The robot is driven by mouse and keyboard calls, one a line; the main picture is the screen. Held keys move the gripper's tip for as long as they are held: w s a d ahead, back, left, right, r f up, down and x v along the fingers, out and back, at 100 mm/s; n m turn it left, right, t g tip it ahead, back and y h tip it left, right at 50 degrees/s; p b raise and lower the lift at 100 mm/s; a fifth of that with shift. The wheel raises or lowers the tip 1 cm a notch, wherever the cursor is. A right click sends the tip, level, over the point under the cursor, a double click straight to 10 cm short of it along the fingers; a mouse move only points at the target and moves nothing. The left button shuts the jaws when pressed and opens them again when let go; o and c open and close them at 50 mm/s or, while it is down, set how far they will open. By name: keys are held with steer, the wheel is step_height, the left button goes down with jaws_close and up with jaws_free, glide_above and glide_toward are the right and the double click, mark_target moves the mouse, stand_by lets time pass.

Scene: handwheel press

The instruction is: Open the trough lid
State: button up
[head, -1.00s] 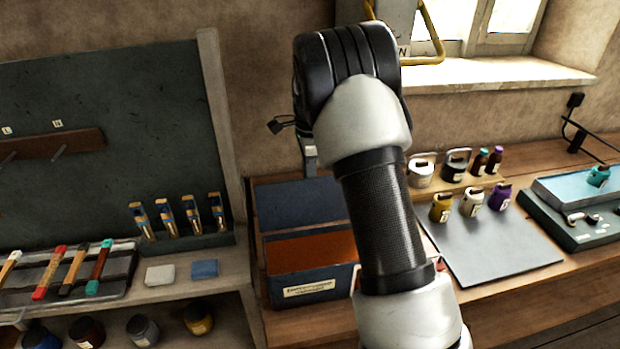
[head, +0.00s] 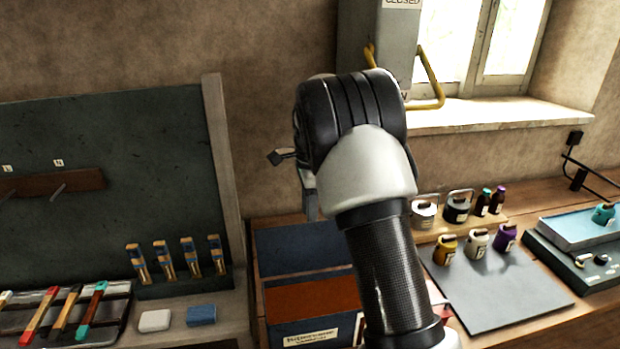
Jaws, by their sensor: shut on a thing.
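The blue trough (head: 315,331) stands on the bench at bottom centre, a pale label on its front, its rust-brown interior exposed. A flat dark blue panel (head: 290,248), which I take for the lid, lies behind the opening. My arm crosses the picture in front of the trough's right side. A narrow grey piece beside my wrist reaches down toward the panel's far edge. My gripper's fingers are hidden behind the arm, so I cannot see their contact with the panel.
Several small jars (head: 477,240) stand on and behind a grey mat (head: 490,290) at right. Brushes (head: 92,310) and two blocks (head: 201,315) lie at left. A grey wall box (head: 375,45) with a yellow handle (head: 431,80) is above, by the window.

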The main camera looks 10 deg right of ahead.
step_height(320, 180, up, 15)
steer(key=shift+s, duration=0.35)
steer(key=s+r+n+t, duration=0.2)
steer(key=s+r+n, duration=0.2)
steer(key=s, duration=0.5)
steer(key=s+r+n+t, duration=0.1)
steer(key=s+r+n, duration=0.3)
steer(key=s, duration=0.5)
steer(key=s+f+n+t, duration=0.1)
steer(key=s+f+n, duration=0.3)
steer(key=s, duration=0.4)
steer(key=s+f+n+t, duration=0.1)
steer(key=s+f+n, duration=0.2)
steer(key=s+n, duration=0.3)
steer(key=shift+s+a+f, duration=0.25)
steer(key=shift+s+f, duration=0.15)
steer(key=shift+s, duration=0.55)
